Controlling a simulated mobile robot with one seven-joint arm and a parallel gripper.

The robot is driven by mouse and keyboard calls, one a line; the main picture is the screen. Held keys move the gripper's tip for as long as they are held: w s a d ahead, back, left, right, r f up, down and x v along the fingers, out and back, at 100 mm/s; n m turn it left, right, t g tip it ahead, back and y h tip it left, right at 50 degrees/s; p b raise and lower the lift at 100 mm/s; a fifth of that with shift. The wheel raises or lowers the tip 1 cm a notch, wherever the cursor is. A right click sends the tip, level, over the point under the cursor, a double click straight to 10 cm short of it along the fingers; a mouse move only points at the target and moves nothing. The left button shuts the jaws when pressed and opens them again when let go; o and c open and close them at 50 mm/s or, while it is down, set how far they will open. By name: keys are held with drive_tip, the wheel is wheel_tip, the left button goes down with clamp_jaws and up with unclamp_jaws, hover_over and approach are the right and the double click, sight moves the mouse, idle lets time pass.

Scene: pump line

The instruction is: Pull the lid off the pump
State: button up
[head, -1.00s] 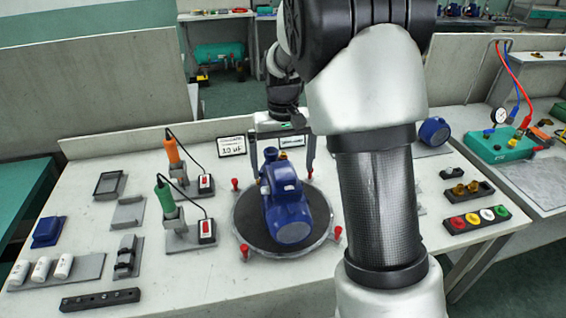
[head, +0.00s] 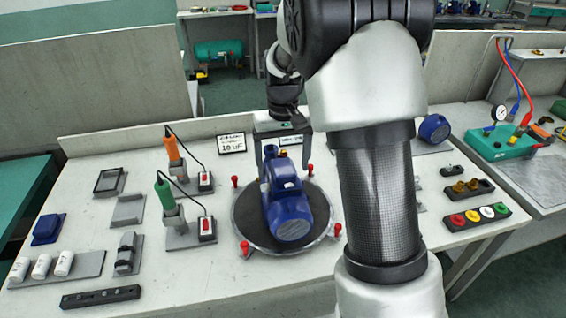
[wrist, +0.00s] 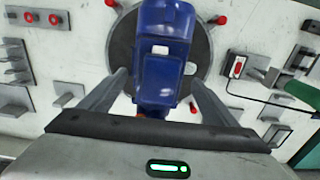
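The blue pump (head: 288,217) lies on a round dark turntable (head: 247,222) in the middle of the bench. A raised blue box sits on top of it, and its upper face looks like the lid (head: 284,172). My gripper (head: 283,160) is over the pump's far end, pointing down. In the wrist view its two fingers (wrist: 158,80) stand apart on either side of the blue box (wrist: 158,78), with gaps visible. The gripper is open and holds nothing. I cannot tell how far the fingertips are above the lid.
Red clamps (head: 245,248) ring the turntable. Green (head: 165,195) and orange (head: 172,147) tools stand to the left, beside a card (head: 231,144). White cylinders (head: 42,267) and small trays lie farther left. Coloured caps (head: 474,218) are at right. The front centre bench is clear.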

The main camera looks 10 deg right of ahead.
drive_tip(key=c, duration=1.4)
drive_tip(key=shift+c, duration=0.2)
drive_tip(key=shift+c, duration=0.2)
drive_tip(key=shift+r+p, duration=2.15)
drive_tip(key=shift+r, duration=0.65)
